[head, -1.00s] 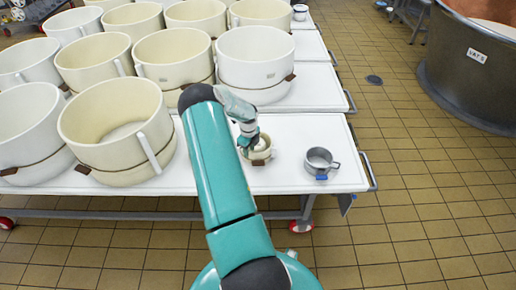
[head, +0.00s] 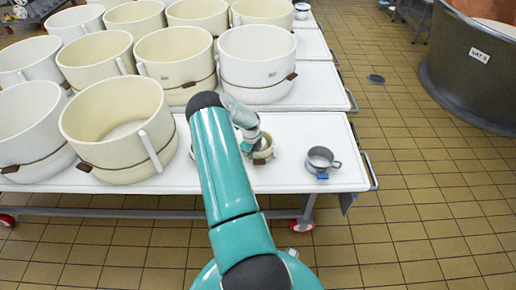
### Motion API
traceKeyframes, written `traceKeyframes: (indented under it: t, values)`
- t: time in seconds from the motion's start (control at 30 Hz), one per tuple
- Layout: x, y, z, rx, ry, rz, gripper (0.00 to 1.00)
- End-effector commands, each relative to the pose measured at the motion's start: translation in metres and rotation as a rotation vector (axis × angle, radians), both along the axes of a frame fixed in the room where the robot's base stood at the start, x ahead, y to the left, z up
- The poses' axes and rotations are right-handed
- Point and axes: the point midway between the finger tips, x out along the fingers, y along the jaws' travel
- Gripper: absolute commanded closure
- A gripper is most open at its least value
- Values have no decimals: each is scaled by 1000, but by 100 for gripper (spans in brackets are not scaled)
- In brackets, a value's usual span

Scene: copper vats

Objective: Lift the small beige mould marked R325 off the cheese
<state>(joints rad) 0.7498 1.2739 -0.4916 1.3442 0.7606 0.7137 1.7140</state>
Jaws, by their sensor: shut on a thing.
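The small beige mould (head: 268,155) is on the white table near its front edge, left of a metal cup. Its marking is too small to read here. My gripper (head: 256,148) is at the mould's upper left rim and is shut on it. My wrist covers part of the mould. The cheese cannot be made out; I cannot tell whether the mould is raised.
The white table (head: 290,182) has a metal cup (head: 321,162) with a handle and blue tag at the right. Large cream moulds (head: 120,130) crowd the left and back. A big vat (head: 470,75) stands at the far right.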

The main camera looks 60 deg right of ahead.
Motion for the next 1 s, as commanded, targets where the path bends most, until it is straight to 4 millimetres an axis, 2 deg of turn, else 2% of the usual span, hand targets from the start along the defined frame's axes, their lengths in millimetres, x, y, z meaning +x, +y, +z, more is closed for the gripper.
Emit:
traceKeyframes:
  t: [0.17, 0.27, 0.53, 0.7, 1.0]
  values:
    - [1, -1, 5, -3, -1, 1, 100]
    - [1, -1, 17, -3, -2, 1, 100]
    - [1, -1, 70, -4, -3, 1, 100]
    - [1, -1, 94, -2, -2, 0, 100]
    - [0, -1, 101, -2, -1, 0, 100]
